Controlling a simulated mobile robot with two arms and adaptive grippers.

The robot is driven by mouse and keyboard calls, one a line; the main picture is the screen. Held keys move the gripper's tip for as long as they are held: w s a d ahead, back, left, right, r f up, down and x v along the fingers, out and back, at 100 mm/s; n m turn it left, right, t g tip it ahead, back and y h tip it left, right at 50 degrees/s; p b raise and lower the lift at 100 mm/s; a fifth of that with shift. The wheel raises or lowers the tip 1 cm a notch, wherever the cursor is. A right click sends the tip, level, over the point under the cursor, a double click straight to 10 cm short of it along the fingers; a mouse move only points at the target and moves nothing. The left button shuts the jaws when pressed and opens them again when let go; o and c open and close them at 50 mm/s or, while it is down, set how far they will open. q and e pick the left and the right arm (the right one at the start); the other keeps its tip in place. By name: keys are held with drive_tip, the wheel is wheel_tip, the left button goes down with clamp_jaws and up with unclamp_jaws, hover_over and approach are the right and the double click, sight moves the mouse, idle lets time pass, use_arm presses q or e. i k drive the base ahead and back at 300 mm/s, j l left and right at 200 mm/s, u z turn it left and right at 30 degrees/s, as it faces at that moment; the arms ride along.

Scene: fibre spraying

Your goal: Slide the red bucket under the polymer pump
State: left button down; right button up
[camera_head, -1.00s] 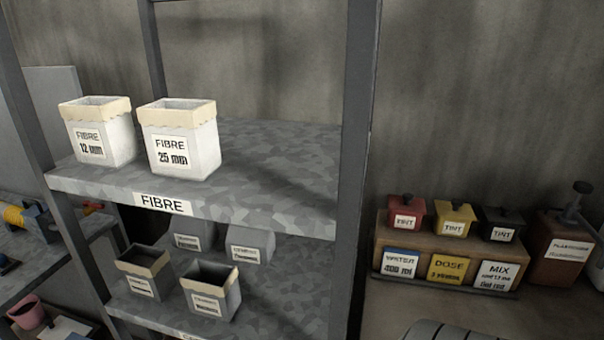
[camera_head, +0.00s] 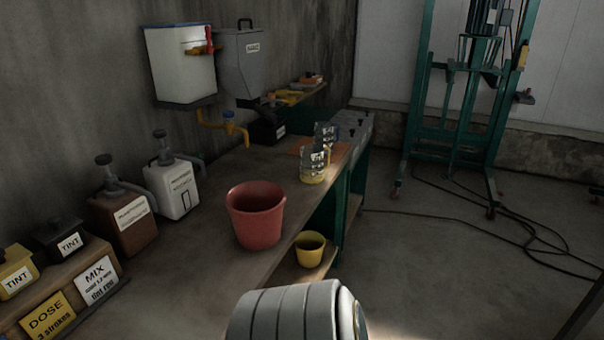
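The red bucket (camera_head: 255,215) stands upright and looks empty on the bench, near its front edge. Two pump bottles stand against the wall to its left: a white one (camera_head: 174,183) and a brown one (camera_head: 124,214). Their labels are too blurred to read surely, so I cannot tell which is the polymer pump. The white bottle's spout points toward the bucket's side of the bench. The bucket is apart from both bottles, not under either spout. A pale part of my arm shows at the bottom; neither gripper is in view.
Tint pots (camera_head: 66,239) and label cards stand at the lower left. Measuring jugs (camera_head: 314,164) stand behind the bucket. A tank (camera_head: 181,64) and hopper (camera_head: 243,62) hang above. Bare bench lies left of the bucket.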

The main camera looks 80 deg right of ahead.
sight(255, 208)
drive_tip(key=z, duration=2.4)
